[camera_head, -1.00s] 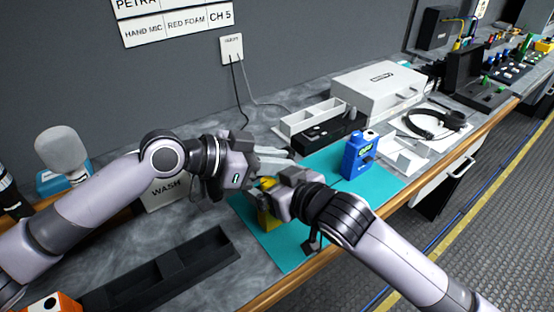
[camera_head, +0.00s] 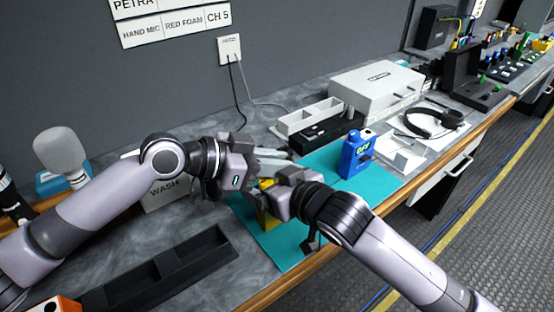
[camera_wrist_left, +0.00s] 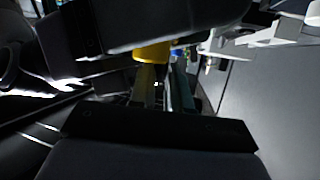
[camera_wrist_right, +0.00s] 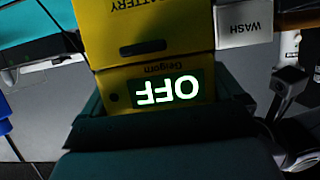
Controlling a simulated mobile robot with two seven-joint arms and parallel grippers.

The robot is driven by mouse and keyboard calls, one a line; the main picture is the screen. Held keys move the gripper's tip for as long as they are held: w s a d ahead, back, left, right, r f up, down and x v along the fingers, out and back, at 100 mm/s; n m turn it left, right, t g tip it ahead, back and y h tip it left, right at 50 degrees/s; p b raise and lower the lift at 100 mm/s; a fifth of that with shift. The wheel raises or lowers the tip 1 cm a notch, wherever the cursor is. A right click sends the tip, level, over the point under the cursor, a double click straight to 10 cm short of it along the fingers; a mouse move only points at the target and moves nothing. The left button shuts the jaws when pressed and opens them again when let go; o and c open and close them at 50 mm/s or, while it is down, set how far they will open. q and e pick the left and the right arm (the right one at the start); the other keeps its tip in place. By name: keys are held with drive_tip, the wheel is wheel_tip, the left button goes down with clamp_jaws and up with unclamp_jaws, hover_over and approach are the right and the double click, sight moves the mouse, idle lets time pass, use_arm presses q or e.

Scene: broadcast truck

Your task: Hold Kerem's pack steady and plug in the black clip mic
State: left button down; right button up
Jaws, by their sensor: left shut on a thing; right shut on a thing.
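A yellow pack (camera_head: 266,215) stands on the teal mat (camera_head: 288,252), mostly hidden by my grippers in the head view. The left wrist view is dark, with a yellow part (camera_wrist_left: 152,50) near the fingers. I cannot make out the black clip mic or its plug.
A blue pack (camera_head: 357,157) stands on the mat's right part. Behind are a divided white tray (camera_head: 310,115) and a white case (camera_head: 377,88). A headset (camera_head: 437,122) lies to the right. A long black tray (camera_head: 170,270) lies front left, a WASH box (camera_head: 165,196) behind my left arm.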

use_arm(q)
drive_tip(key=shift+s+d+f, duration=0.15)
drive_tip(key=shift+f, duration=0.45)
drive_tip(key=shift+s+d+f, duration=0.1)
drive_tip(key=shift+f, duration=0.45)
drive_tip(key=c, duration=1)
unclamp_jaws()
drive_tip(key=shift+s, duration=0.1)
drive_tip(key=w+v, duration=0.1)
drive_tip(key=v, duration=0.8)
drive_tip(key=shift+w+r, duration=0.2)
drive_tip(key=shift+r, duration=0.15)
